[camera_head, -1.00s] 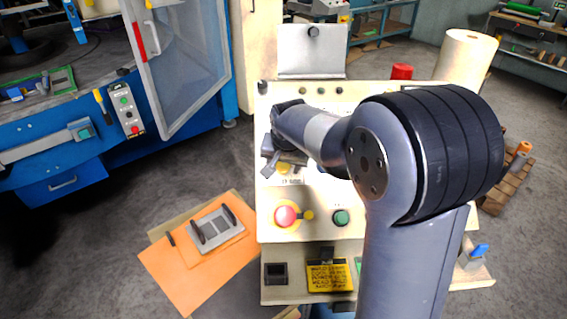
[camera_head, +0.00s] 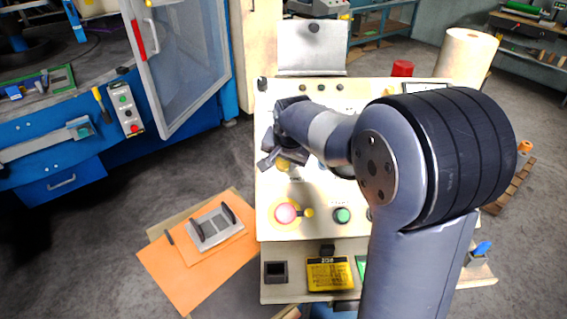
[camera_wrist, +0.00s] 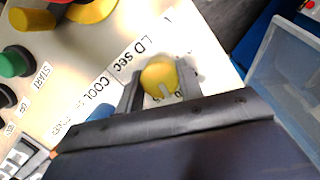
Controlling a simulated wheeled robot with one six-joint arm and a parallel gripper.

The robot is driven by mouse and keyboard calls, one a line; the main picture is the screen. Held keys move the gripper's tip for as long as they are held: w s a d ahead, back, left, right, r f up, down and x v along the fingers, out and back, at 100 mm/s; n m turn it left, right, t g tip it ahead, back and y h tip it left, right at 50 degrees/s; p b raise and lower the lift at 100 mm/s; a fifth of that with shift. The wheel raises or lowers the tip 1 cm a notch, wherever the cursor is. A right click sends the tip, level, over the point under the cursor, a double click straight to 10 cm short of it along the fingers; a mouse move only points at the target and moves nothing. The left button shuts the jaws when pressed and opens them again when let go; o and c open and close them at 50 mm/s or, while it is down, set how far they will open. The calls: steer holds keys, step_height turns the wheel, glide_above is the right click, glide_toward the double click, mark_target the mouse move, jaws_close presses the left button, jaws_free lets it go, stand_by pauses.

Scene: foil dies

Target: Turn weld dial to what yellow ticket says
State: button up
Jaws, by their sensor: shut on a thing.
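The weld dial (camera_wrist: 157,74) is a round yellow knob with a pale pointer mark, on the cream panel (camera_wrist: 95,45) in the wrist view. A partly hidden label ending "LD sec" (camera_wrist: 135,62) is beside it. My gripper (camera_wrist: 161,79) has its two dark fingers on opposite sides of the knob and is shut on it. In the head view my gripper (camera_head: 279,157) covers most of the dial. The yellow ticket (camera_head: 330,275) lies on the lower ledge of the machine, with a dark strip at its top. Its writing is too small to read surely.
A red stop button (camera_head: 286,213) and a green button (camera_head: 342,215) are below the dial. The "COOL" label (camera_wrist: 88,92) is close to my fingers. An orange sheet with a metal plate (camera_head: 215,224) is at left. A clear door (camera_head: 182,60) stands at upper left.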

steer(key=m+b, duration=0.1)
steer(key=m, duration=0.2)
steer(key=shift+f+y+b, duration=0.1)
steer(key=shift+y+b, duration=0.2)
steer(key=shift+b, duration=0.1)
steer(key=shift+m+t+y+b, duration=0.3)
steer(key=shift+m+b, duration=0.4)
steer(key=shift+m, duration=1.2)
steer(key=o, duration=1)
steer(key=shift+s+r, duration=0.1)
steer(key=shift+r, duration=0.1)
steer(key=v, duration=1)
steer(key=shift+s+r+b, duration=0.2)
steer(key=shift+s+b, duration=0.05)
steer(key=shift+b, duration=0.2)
steer(key=shift+d, duration=0.1)
